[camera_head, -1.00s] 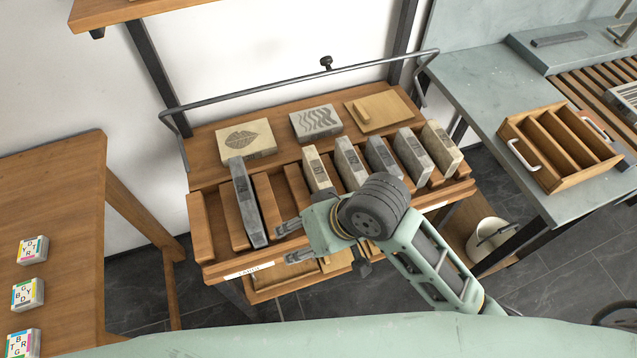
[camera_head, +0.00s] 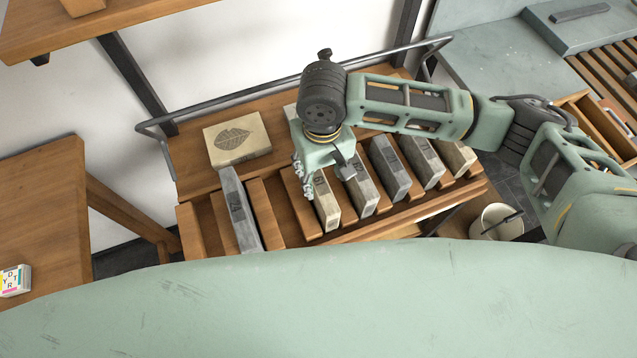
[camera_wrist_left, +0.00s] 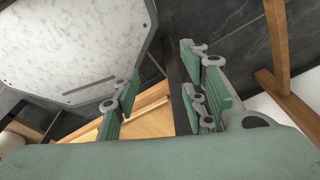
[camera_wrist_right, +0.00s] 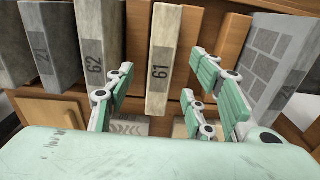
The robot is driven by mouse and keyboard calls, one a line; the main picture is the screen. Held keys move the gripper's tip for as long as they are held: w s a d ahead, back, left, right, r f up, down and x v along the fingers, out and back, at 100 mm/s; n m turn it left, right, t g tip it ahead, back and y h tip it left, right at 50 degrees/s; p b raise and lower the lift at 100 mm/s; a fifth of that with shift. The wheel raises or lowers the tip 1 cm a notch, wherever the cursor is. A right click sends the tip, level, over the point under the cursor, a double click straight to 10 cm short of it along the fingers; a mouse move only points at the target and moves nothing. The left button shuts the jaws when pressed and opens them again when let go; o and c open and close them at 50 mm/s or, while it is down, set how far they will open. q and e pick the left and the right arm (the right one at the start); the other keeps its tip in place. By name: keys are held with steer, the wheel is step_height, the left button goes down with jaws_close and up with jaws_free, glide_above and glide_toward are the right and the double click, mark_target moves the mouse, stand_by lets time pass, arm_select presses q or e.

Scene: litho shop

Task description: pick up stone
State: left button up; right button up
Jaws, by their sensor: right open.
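Several narrow stones stand in slots of a wooden rack (camera_head: 281,214). The pale stone marked 61 (camera_head: 325,201) also shows in the right wrist view (camera_wrist_right: 164,45), straight ahead between the fingers. The stone marked 62 (camera_wrist_right: 100,45) is to its left there, then one marked 71 (camera_wrist_right: 50,45). A grey stone (camera_head: 238,208) stands apart at the rack's left. My right gripper (camera_head: 303,188) is open and empty, at the upper left side of stone 61. My left gripper (camera_wrist_left: 160,100) is open and empty, away from the stones.
A flat stone with a dark leaf-like motif (camera_head: 237,139) lies on the shelf behind the rack. A metal rail (camera_head: 250,93) runs along the back. A wooden table (camera_head: 50,215) is at left, a white bucket (camera_head: 496,221) at lower right. Empty slots lie left of stone 61.

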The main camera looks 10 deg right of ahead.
mark_target(319, 180)
steer(key=shift+a+f+p, duration=0.1)
steer(key=shift+f+p, duration=0.25)
steer(key=shift+f, duration=0.55)
arm_select(q)
steer(key=s+r+g, duration=0.1)
steer(key=s, duration=0.5)
arm_select(e)
steer(key=shift+w+f, duration=0.3)
steer(key=shift+f, duration=0.45)
steer(key=shift+w+a+f+p, duration=0.1)
steer(key=shift+f+p, duration=0.05)
steer(key=shift+f, duration=0.45)
steer(key=shift+w+f+p, duration=0.1)
steer(key=shift+f+p, duration=0.05)
steer(key=shift+f, duration=0.4)
steer(key=shift+s+f, duration=0.1)
steer(key=shift+f, duration=0.05)
steer(key=c, duration=0.9)
jaws_close()
arm_select(q)
steer(key=w, duration=0.4)
steer(key=shift+r+t, duration=0.15)
steer(key=shift+t, duration=0.15)
arm_select(e)
steer(key=shift+w+r, duration=0.25)
